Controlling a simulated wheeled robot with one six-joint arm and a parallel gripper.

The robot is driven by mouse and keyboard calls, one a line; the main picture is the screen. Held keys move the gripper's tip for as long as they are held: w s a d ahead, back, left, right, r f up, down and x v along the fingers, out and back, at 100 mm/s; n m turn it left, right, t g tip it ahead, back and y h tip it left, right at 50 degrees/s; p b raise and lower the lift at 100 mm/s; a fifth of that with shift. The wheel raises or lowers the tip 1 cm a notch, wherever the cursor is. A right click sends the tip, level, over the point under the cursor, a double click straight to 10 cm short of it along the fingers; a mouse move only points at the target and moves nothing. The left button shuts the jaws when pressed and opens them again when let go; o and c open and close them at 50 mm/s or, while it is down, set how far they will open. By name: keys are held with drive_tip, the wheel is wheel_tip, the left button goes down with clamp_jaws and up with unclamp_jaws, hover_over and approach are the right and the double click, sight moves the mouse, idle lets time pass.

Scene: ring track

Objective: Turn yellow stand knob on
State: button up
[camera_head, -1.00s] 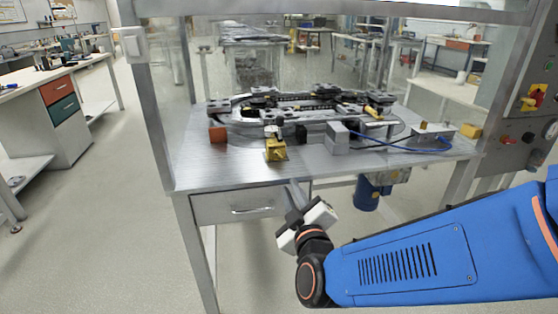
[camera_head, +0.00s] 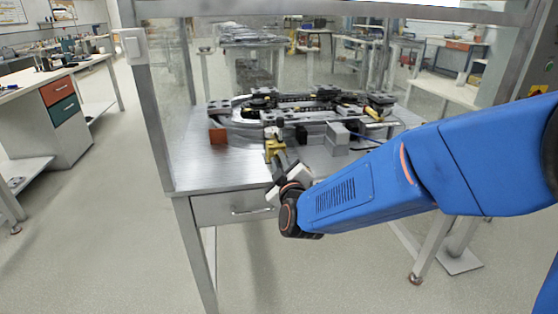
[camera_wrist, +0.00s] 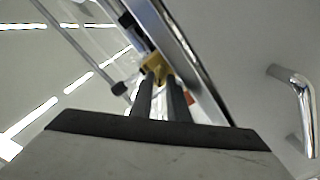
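The yellow stand (camera_head: 270,152) is at the front edge of the table, with a small dark and light fitting on top. My gripper (camera_head: 282,158) is at the table's front edge, right in front of the stand, and partly covers it. In the wrist view the yellow stand (camera_wrist: 155,68) shows just beyond the two dark fingertips (camera_wrist: 160,82). A gap shows between the fingers, and I see nothing held in it. I cannot make out the knob itself or whether the fingers touch the stand.
The ring track (camera_head: 245,112) lies behind the stand. An orange-brown block (camera_head: 217,135) sits to the left, and a grey box (camera_head: 337,138) to the right. The drawer handle (camera_head: 252,210) sticks out below the tabletop. A metal post (camera_head: 150,100) stands at the left.

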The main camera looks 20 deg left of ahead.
drive_tip(key=shift+w+a, duration=0.2)
drive_tip(key=shift+w, duration=0.25)
clamp_jaws()
